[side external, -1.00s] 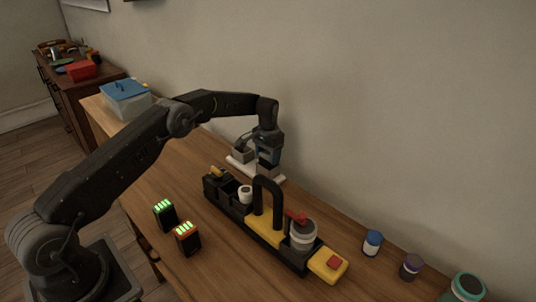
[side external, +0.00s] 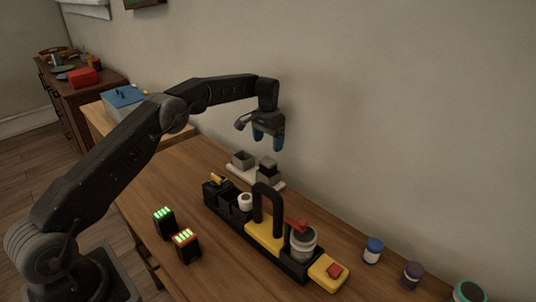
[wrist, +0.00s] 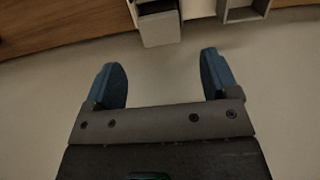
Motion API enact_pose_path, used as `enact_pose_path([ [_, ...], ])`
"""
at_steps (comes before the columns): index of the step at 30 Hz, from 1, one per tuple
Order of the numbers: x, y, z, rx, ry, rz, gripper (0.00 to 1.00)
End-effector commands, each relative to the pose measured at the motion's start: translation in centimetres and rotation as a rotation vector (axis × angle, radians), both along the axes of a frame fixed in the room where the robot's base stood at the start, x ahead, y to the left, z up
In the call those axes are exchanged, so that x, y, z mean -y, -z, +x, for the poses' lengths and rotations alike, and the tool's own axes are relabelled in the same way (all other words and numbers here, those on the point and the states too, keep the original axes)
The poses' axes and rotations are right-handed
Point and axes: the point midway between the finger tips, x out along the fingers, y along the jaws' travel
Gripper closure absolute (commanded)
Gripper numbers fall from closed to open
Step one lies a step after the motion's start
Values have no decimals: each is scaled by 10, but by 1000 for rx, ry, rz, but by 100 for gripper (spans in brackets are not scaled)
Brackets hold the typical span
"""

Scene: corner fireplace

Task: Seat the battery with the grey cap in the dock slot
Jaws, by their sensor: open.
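The dock (side external: 258,178) is a white base near the wall with two grey slots. The left slot (side external: 242,158) looks open and empty. A dark battery with a grey cap (side external: 267,162) stands upright in the right slot; how deep it sits I cannot tell. In the wrist view the dark battery (wrist: 156,6) shows only partly, cut by the top edge, behind a grey slot wall (wrist: 160,28).
Two dark batteries with green lights (side external: 164,222) (side external: 186,246) stand at the table's front left. A black and yellow caddy (side external: 262,234) with a tall handle lies in front of the dock. Several small jars (side external: 372,250) stand at the right. The wall is close behind.

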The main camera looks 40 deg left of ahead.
Motion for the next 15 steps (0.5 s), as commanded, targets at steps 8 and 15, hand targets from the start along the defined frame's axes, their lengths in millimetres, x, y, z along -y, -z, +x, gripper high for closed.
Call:
enact_pose_path([
  [8,0,-34,0,1,0,0,19],
  [15,2,-44,-1,5,0,1,19],
])
